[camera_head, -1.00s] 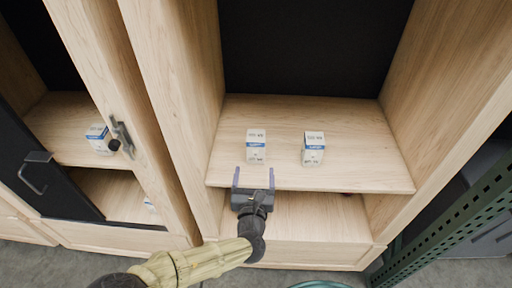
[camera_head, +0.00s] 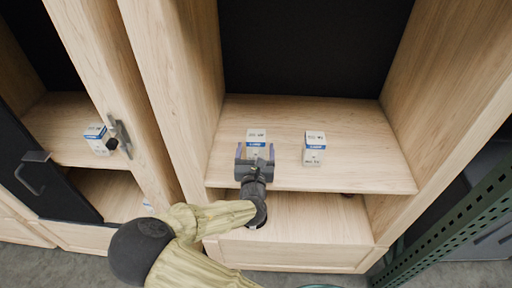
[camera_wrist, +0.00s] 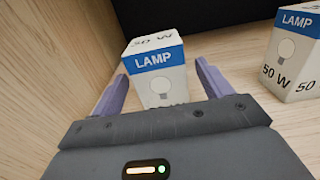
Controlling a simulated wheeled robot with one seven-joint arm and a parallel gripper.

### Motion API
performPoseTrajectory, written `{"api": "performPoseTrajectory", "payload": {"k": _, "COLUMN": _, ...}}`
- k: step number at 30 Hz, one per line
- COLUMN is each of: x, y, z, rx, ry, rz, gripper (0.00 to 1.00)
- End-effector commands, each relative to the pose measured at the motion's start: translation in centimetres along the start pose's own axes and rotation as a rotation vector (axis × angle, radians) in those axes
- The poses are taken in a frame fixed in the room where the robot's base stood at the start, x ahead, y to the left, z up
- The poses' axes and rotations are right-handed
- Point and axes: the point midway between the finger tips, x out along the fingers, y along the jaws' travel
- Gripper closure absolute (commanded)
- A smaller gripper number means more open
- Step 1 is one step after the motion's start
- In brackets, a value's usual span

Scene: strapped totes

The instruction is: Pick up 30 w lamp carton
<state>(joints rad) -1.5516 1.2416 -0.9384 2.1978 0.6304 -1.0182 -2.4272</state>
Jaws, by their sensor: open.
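A white lamp carton with a blue "LAMP" band (camera_head: 256,135) stands upright on the shelf; it fills the middle of the wrist view (camera_wrist: 155,62). The wattage on its top is tilted and I cannot read it surely. My gripper (camera_head: 255,149) is open, its two purple fingers on either side of this carton's near face, with no clear grip. The fingers show in the wrist view too (camera_wrist: 161,76). A second similar carton (camera_head: 314,148) stands to the right, apart from the gripper; in the wrist view (camera_wrist: 293,55) its side reads "50 W".
The wooden shelf (camera_head: 358,172) has side walls left and right and a dark back. Another carton (camera_head: 97,139) stands in the left cabinet behind a door with a handle. A green perforated post (camera_head: 440,215) stands at right.

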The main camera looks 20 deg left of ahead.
Motion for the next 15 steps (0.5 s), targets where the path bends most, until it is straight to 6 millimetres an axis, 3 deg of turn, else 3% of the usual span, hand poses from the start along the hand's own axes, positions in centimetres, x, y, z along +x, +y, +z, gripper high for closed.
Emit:
{"api": "performPoseTrajectory", "payload": {"k": 9, "x": 4.3, "y": 0.0, "z": -0.4, "rx": 0.003, "ry": -0.001, "rz": -0.001, "gripper": 0.22}}
{"api": "performPoseTrajectory", "payload": {"k": 15, "x": 4.6, "y": 0.0, "z": -0.3, "rx": 0.001, "ry": 0.000, "rz": -0.001, "gripper": 0.22}}
